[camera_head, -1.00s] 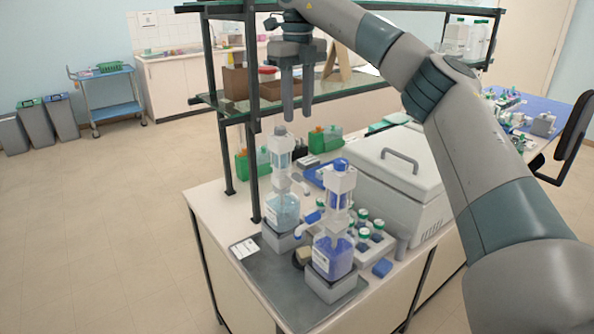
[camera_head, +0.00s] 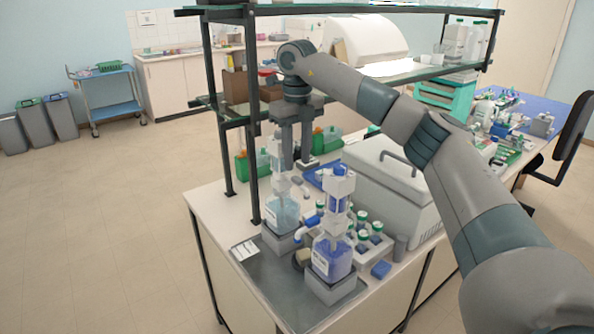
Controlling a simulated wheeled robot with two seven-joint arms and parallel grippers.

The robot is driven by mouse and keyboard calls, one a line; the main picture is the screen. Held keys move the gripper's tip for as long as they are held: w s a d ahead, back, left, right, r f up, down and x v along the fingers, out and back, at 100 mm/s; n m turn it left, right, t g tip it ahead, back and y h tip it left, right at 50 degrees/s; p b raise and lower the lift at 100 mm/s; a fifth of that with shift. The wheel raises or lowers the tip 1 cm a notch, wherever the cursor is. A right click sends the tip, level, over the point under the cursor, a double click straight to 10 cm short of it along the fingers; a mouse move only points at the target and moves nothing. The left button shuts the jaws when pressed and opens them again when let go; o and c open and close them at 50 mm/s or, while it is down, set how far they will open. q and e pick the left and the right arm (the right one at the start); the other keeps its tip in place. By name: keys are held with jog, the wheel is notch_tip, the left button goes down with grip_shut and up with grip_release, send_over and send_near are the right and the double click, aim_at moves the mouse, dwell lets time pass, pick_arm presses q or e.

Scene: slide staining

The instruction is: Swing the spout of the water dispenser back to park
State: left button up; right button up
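The water dispenser, a bottle of pale blue liquid (camera_head: 282,212) with a clear and white pump head, stands upright on a grey block at the back of the dark tray. A small pale part that looks like its spout (camera_head: 302,188) points right and away from the bottle; its exact angle is hard to tell. My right gripper (camera_head: 297,164) points down at the height of the pump head. Its two fingers are apart with nothing seen between them. The left finger overlaps the pump head in the picture; I cannot tell whether they touch. My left gripper is not in view.
A second dispenser with violet-blue liquid (camera_head: 332,257) and a blue spout stands close in front. A rack of green-capped bottles (camera_head: 367,238) and a white lidded box (camera_head: 392,183) are to the right. A shelf post (camera_head: 252,150) rises just left of my gripper.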

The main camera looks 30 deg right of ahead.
aim_at(297, 178)
jog(key=shift+f+p, duration=0.8)
jog(key=shift+f, duration=2)
grip_shut()
